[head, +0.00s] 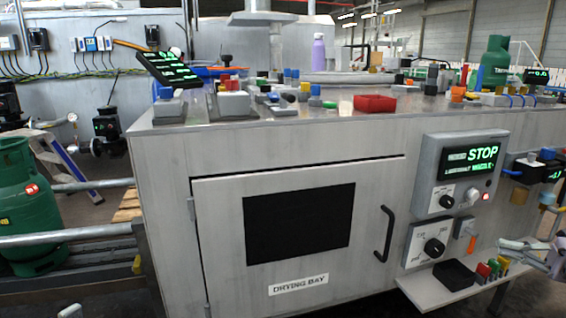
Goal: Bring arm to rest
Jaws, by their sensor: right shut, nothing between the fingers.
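My right gripper (512,244) is at the lower right edge of the head view. Its fingers are closed together with nothing held, in front of the right side of the grey cabinet (160,200) and above a small shelf (425,292). The rest of that arm runs out of the picture at the right. My left gripper is not in view.
The cabinet has a drying bay door with a black handle (385,234) and a STOP control panel (465,172). A red tray (375,103) and several small parts stand on top. A green gas cylinder (30,215) stands at left.

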